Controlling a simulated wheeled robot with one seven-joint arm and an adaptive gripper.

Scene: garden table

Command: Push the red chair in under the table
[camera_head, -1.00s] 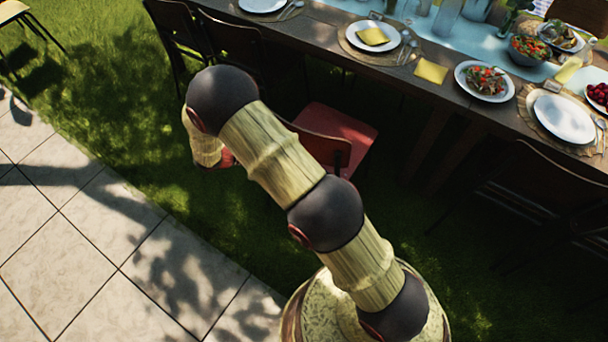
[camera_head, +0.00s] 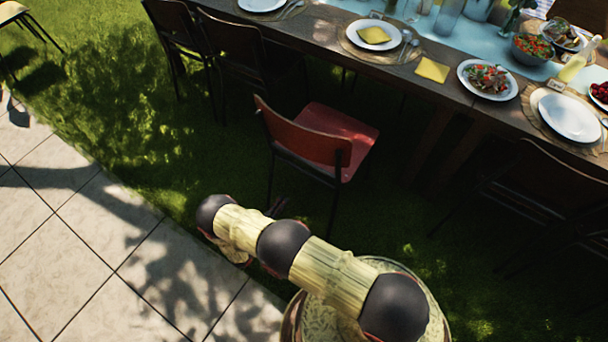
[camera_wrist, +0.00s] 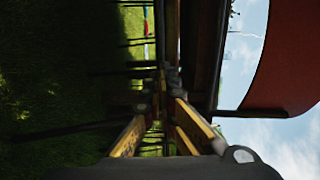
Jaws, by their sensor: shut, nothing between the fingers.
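The red chair (camera_head: 308,141) stands upright on the grass at the near side of the long dark table (camera_head: 442,92), its back toward me and its seat facing the table. Most of the red seat shows outside the table edge. In the wrist view the red chair back (camera_wrist: 290,65) fills the upper right, turned sideways. My gripper (camera_wrist: 172,80) is shut and empty, with its yellowish fingers together. In the head view my arm is low, on the near side of the chair, and mostly hides the gripper. I cannot tell whether it touches the chair.
A dark chair (camera_head: 235,52) stands left of the red chair and another (camera_head: 545,185) to its right. Plates, food and glasses stand on the table. Grass and stone paving (camera_head: 75,240) lie open at the left.

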